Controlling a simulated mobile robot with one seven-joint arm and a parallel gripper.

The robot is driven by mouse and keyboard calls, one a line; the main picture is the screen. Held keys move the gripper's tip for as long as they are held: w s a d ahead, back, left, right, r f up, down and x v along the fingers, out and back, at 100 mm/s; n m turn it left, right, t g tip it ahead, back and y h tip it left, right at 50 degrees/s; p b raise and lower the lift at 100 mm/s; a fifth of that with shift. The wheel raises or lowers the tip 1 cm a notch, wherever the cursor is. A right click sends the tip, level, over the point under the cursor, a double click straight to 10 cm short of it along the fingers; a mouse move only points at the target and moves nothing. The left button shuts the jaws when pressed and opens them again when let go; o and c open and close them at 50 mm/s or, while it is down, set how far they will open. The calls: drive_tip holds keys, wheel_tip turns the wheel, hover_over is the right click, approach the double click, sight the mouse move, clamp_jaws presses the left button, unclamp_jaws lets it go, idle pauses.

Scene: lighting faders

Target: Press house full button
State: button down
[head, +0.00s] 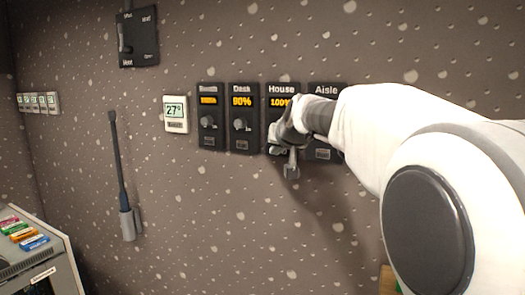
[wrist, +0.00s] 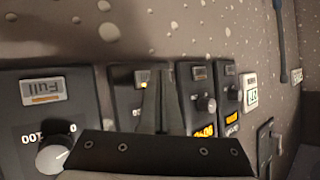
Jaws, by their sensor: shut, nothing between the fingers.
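The house panel (head: 281,89) is a dark wall plate labelled "House", with a lit display that seems to read 100%. My gripper (head: 291,168) is shut and empty in front of its lower part, hiding most of its knob and button in the head view. In the wrist view the scene is upside down, and the house panel (wrist: 125,95) is partly behind my shut fingers (wrist: 162,75).
The aisle panel (head: 325,90) is just right of house; its "Full" button (wrist: 42,90) shows in the wrist view. The desk panel (head: 242,115), another panel (head: 209,117) and a thermostat (head: 175,113) are left.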

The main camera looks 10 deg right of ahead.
drive_tip(key=s+a, duration=0.3)
drive_tip(key=s, duration=0.2)
drive_tip(key=shift+a, duration=0.3)
drive_tip(key=s+f+g, duration=0.2)
drive_tip(key=s+f, duration=0.4)
drive_tip(key=s, duration=0.5)
drive_tip(key=s+d+f+n+g, duration=0.1)
drive_tip(key=s+f+g, duration=0.1)
drive_tip(key=s+f, duration=0.5)
drive_tip(key=s+f+n+g, duration=0.1)
drive_tip(key=s+f, duration=0.5)
drive_tip(key=s, duration=0.8)
drive_tip(key=shift+s+d+f+g, duration=0.15)
drive_tip(key=shift+s+g, duration=0.2)
drive_tip(key=shift+g, duration=0.55)
